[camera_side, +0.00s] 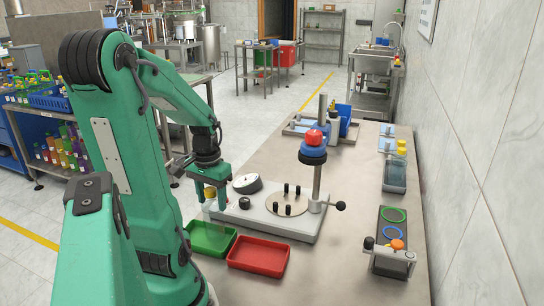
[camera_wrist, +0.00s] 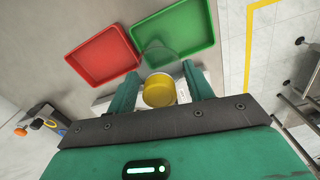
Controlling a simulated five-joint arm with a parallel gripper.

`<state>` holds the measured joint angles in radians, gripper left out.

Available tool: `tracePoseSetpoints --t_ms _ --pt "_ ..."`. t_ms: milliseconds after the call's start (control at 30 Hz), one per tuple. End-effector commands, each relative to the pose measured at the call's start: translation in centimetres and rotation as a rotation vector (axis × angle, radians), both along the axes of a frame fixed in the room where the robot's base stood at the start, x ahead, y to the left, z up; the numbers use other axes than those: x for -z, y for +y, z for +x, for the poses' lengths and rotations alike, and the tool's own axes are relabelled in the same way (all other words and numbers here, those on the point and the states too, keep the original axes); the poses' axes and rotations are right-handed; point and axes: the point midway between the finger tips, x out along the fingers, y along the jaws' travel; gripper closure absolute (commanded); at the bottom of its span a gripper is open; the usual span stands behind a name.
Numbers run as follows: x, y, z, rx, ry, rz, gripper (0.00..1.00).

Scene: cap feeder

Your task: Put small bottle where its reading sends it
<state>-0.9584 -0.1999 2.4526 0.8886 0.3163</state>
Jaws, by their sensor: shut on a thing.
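My gripper (camera_side: 209,188) is shut on a small clear bottle (camera_side: 208,206) with a yellow cap. In the wrist view the yellow cap (camera_wrist: 158,90) sits between the two green fingers (camera_wrist: 165,92). The bottle appears upright, close to the green tray (camera_side: 195,248); its height above the tray is hard to tell. The red tray (camera_side: 258,257) is beside the green one, and both look empty. The tester (camera_side: 262,222) behind them has a round dial (camera_side: 247,183), a pinned disc (camera_side: 287,204) and a blue and red head on a post. The dial's reading is too small to read.
A cap feeder (camera_side: 392,240) with rings and an orange knob stands at the front right. A tray with a blue bin (camera_side: 343,117) is at the back. The bench between tester and feeder is clear.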

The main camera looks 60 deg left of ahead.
Motion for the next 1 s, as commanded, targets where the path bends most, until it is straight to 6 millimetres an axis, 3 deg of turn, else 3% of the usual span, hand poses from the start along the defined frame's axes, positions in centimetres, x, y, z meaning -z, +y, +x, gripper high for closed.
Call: tracePoseSetpoints --t_ms 200,700,733,800,833,1000 --pt "2.1 0.0 0.0 0.000 0.001 -0.001 0.95" --pt "2.7 0.0 0.0 0.000 0.000 0.000 0.95" --pt "2.6 0.0 0.0 0.000 0.000 0.000 0.43" --pt "2.6 0.0 0.0 0.000 0.000 0.000 0.29" --pt "2.6 0.0 0.0 0.000 0.000 0.000 0.27" --pt "2.6 0.0 0.0 0.000 0.000 0.000 0.27"
